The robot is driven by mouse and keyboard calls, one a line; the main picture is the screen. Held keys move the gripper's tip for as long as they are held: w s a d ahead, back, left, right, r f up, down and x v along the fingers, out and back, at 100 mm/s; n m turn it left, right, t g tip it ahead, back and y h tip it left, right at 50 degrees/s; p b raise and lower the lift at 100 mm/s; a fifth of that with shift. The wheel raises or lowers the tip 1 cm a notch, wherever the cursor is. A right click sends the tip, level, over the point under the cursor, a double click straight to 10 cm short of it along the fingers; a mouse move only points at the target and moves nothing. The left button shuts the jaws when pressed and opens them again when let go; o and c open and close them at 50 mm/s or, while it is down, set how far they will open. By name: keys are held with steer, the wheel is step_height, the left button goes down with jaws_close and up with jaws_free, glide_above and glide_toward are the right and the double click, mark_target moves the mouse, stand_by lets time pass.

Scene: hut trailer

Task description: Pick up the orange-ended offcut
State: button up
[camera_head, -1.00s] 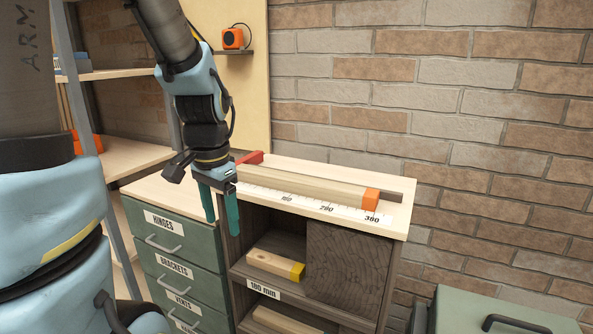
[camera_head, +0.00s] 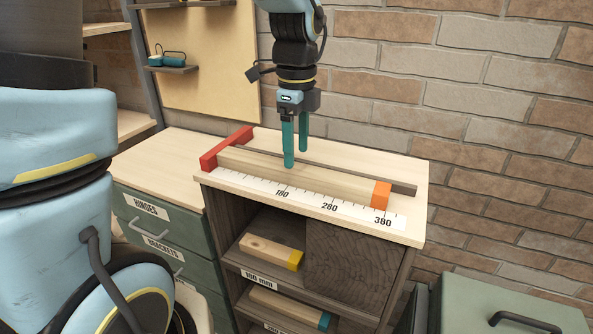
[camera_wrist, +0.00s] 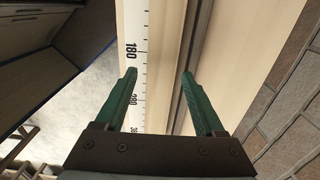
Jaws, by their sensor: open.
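The orange-ended offcut (camera_head: 338,183) is a long pale wooden bar with an orange right end. It lies on the bench top between a white ruler strip (camera_head: 255,186) and a dark grey rail, its left end by a red stop (camera_head: 226,148). My gripper (camera_head: 296,157) is open, pointing down at the bar's middle. In the wrist view, the offcut (camera_wrist: 168,45) runs lengthwise between the fingertips of my gripper (camera_wrist: 159,72). The left finger overlaps the ruler and the right finger is by the rail. I cannot tell whether the tips are above the bar or beside it.
The grey rail (camera_head: 402,188) runs close behind the bar. A brick wall (camera_head: 480,120) stands behind the bench. Below, a yellow-ended offcut (camera_head: 268,250) and a teal-ended offcut (camera_head: 287,305) lie on shelves. A green case (camera_head: 500,310) stands at lower right.

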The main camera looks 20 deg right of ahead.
mark_target(297, 168)
steer(key=shift+w+f+p, duration=0.1)
steer(key=shift+f+p, duration=0.95)
steer(key=shift+f, duration=1.65)
jaws_close()
